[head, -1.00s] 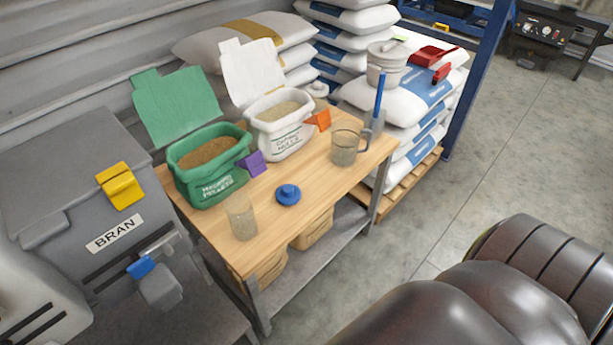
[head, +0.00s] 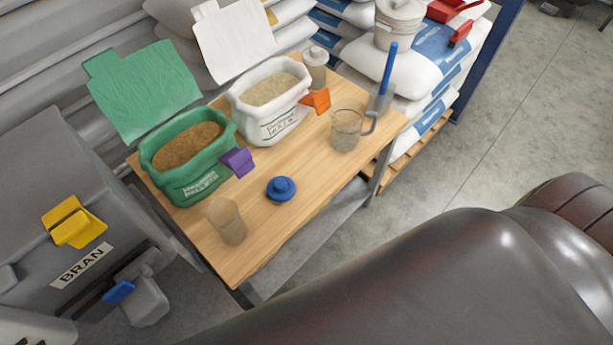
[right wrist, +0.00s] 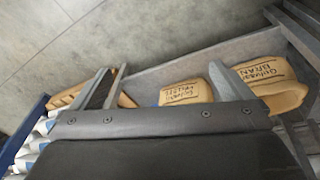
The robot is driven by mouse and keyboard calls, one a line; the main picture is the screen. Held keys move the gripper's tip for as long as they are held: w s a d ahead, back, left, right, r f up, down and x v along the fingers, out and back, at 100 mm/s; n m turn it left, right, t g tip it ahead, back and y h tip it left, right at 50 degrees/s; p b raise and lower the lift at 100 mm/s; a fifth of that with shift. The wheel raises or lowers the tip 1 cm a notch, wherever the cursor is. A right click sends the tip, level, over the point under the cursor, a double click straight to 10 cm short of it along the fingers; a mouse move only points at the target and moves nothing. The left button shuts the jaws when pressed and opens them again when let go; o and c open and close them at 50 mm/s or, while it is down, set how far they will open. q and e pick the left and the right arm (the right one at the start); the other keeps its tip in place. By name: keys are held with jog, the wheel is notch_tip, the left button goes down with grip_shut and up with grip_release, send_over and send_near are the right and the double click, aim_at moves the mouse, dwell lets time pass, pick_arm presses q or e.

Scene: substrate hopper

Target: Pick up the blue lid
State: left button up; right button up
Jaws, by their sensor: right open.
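The blue lid (head: 281,188) is a small round lid with a knob on top. It lies on the wooden table top (head: 262,232) near its front edge, between the clear cup and the measuring jug. In the head view a large dark part of my arm fills the lower right, but no fingers show.
A clear cup (head: 227,222), a green pellet bag (head: 190,165) with a purple clip (head: 237,162), a white hulls bag (head: 270,105) with an orange clip (head: 316,100), and a jug (head: 346,132) stand around the lid. A grey BRAN bin (head: 60,170) is left. Floor (head: 480,150) is open at right.

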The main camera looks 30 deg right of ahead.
jog(key=w+a+r+n+p, duration=0.15)
jog(key=w+r, duration=0.25)
jog(key=r, duration=0.7)
jog(key=w+a+r+n+p, duration=0.15)
jog(key=w+r, duration=0.25)
jog(key=r, duration=0.7)
jog(key=w+a+r+n+g+y, duration=0.1)
jog(key=w+a+r+n, duration=0.25)
jog(key=w+n, duration=0.4)
jog(key=w+a+r+n+g+y, duration=0.1)
jog(key=w+a+r+n, duration=0.1)
jog(key=w+a+n, duration=0.35)
jog(key=w+a+r+n+g+y, duration=0.1)
jog(key=w+a+r+n, duration=0.15)
jog(key=w+n, duration=0.6)
jog(key=b, duration=0.4)
send_over(281, 183)
jog(key=shift+m, duration=0.35)
jog(key=f, duration=1)
jog(key=shift+d, duration=0.4)
jog(key=shift+a+f, duration=0.15)
jog(key=shift+f, duration=0.9)
jog(key=shift+a+f, duration=0.2)
jog(key=shift+f, duration=0.85)
jog(key=shift+a+f, duration=0.15)
jog(key=shift+f, duration=0.9)
jog(key=shift+c, duration=0.5)
